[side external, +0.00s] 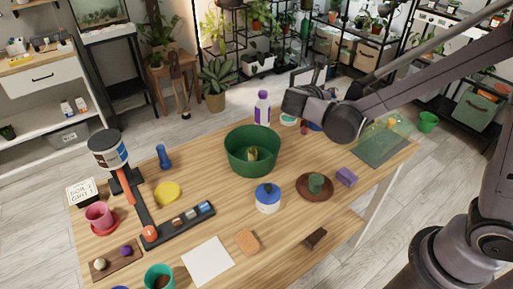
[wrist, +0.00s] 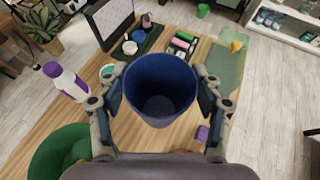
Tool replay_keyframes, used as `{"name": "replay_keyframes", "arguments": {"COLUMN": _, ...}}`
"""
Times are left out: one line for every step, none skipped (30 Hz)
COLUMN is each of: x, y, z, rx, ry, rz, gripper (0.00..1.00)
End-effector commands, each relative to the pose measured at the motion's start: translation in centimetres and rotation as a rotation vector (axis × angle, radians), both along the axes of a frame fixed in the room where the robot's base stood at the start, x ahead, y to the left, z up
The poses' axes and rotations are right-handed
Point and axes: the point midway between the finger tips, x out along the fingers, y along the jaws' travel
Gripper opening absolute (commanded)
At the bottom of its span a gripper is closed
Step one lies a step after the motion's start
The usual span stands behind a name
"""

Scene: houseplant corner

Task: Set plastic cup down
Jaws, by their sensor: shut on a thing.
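A blue plastic cup (wrist: 160,85) fills the middle of the wrist view, its open mouth facing the camera and its inside empty. My gripper (wrist: 160,74) is shut on it, with one finger on each side. In the side view my gripper (side external: 308,103) hangs over the far right part of the wooden table (side external: 285,240). The cup is mostly hidden behind my arm in that view. Whether its base touches the table cannot be told.
A large green pot (side external: 251,160) and a white bottle with purple parts (side external: 262,108) stand left of my gripper. A green mat (side external: 379,150) lies at the right end.

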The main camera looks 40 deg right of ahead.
Motion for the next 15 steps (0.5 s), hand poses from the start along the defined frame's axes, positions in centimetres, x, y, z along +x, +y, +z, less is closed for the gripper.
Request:
{"name": "replay_keyframes", "arguments": {"x": 1.1, "y": 0.9, "z": -0.4, "rx": 0.0, "ry": -0.001, "rz": 0.05, "gripper": 0.32}}
{"name": "replay_keyframes", "arguments": {"x": 1.8, "y": 1.5, "z": -0.6, "rx": 0.0, "ry": -0.001, "rz": 0.083, "gripper": 0.32}}
{"name": "replay_keyframes", "arguments": {"x": 2.8, "y": 2.4, "z": -0.8, "rx": 0.001, "ry": -0.001, "rz": 0.134, "gripper": 0.32}}
{"name": "replay_keyframes", "arguments": {"x": 3.5, "y": 3.1, "z": -1.0, "rx": 0.0, "ry": 0.0, "rz": 0.171, "gripper": 0.32}}
{"name": "replay_keyframes", "arguments": {"x": 4.4, "y": 4.0, "z": -1.2, "rx": 0.001, "ry": -0.001, "rz": 0.215, "gripper": 0.32}}
{"name": "replay_keyframes", "arguments": {"x": 5.5, "y": 5.1, "z": -1.5, "rx": 0.0, "ry": -0.001, "rz": 0.274, "gripper": 0.32}}
{"name": "replay_keyframes", "arguments": {"x": 6.4, "y": 6.1, "z": -1.7, "rx": 0.0, "ry": -0.002, "rz": 0.323, "gripper": 0.32}}
{"name": "replay_keyframes", "arguments": {"x": 7.3, "y": 7.1, "z": -1.8, "rx": 0.0, "ry": -0.002, "rz": 0.373, "gripper": 0.32}}
{"name": "replay_keyframes", "arguments": {"x": 8.5, "y": 8.6, "z": -2.0, "rx": 0.001, "ry": -0.001, "rz": 0.441, "gripper": 0.32}}
{"name": "replay_keyframes", "arguments": {"x": 9.3, "y": 9.7, "z": -2.1, "rx": -0.001, "ry": -0.002, "rz": 0.492, "gripper": 0.32}}
{"name": "replay_keyframes", "arguments": {"x": 10.1, "y": 10.8, "z": -2.2, "rx": 0.0, "ry": 0.0, "rz": 0.542, "gripper": 0.32}}
{"name": "replay_keyframes", "arguments": {"x": 11.3, "y": 12.3, "z": -2.2, "rx": -0.001, "ry": 0.0, "rz": 0.61, "gripper": 0.32}}
{"name": "replay_keyframes", "arguments": {"x": 12.0, "y": 13.4, "z": -2.2, "rx": 0.0, "ry": -0.001, "rz": 0.659, "gripper": 0.32}}
{"name": "replay_keyframes", "arguments": {"x": 12.8, "y": 14.6, "z": -2.2, "rx": 0.0, "ry": -0.001, "rz": 0.709, "gripper": 0.32}}
{"name": "replay_keyframes", "arguments": {"x": 13.7, "y": 16.2, "z": -2.1, "rx": 0.0, "ry": -0.002, "rz": 0.774, "gripper": 0.32}}
